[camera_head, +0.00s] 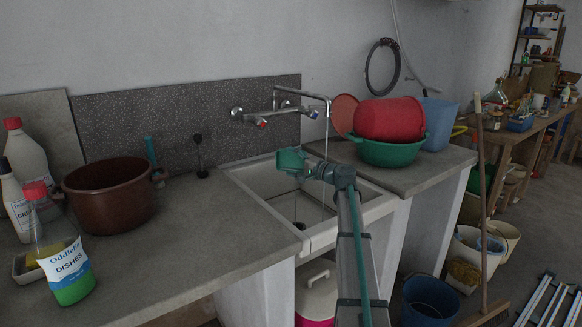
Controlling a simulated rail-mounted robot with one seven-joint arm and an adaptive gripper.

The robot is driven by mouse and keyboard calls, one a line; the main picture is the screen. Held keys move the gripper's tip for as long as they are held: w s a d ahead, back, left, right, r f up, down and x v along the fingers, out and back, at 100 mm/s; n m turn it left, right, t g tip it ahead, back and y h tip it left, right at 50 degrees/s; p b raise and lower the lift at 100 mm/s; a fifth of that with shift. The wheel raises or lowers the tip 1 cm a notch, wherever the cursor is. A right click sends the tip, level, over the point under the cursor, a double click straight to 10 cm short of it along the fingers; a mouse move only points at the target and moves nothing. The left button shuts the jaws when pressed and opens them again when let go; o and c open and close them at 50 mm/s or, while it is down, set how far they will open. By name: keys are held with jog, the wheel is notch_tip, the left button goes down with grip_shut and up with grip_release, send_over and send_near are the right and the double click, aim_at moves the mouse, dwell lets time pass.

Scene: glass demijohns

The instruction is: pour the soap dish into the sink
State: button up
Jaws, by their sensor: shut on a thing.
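My gripper (313,172) is over the sink (262,190), at the end of my arm reaching in from the front. It is shut on a small green, box-like thing, which I take to be the soap dish (289,160). The dish is held tilted above the basin, below and left of the tap spout. Its inside and anything in it are not clear. The fingers are small and partly merge with the dish. The basin is pale, with a dark drain (299,225) at its near end.
The wall tap (290,100) hangs over the sink, with a thin vertical line below its spout. A brown pot (110,195) and a detergent bottle (63,262) stand left. A green basin (388,153) holding a red tub (390,118) stands right.

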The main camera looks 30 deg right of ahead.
jog(key=shift+s+a+f+n+b, duration=0.15)
jog(key=shift+n+b, duration=0.25)
jog(key=shift+b, duration=0.85)
jog(key=shift+s+d+r+n+b, duration=0.15)
jog(key=shift+n+b, duration=0.25)
jog(key=shift+b, duration=0.8)
jog(key=shift+s+a+f+n+t+y+b, duration=0.2)
jog(key=shift+n+b, duration=0.4)
jog(key=shift+b, duration=0.95)
jog(key=shift+s+a+r+n+t+y+b, duration=0.2)
jog(key=shift+n+b, duration=0.4)
jog(key=shift+b, duration=1)
jog(key=shift+s+a+f+n+t+y+b, duration=0.1)
jog(key=shift+f+n+t+y+b, duration=0.35)
jog(key=shift+b, duration=1.1)
jog(key=shift+s+a+r+n+g+b, duration=0.1)
jog(key=shift+r+n+g+b, duration=0.3)
jog(key=shift+b, duration=0.3)
jog(key=shift+p, duration=0.35)
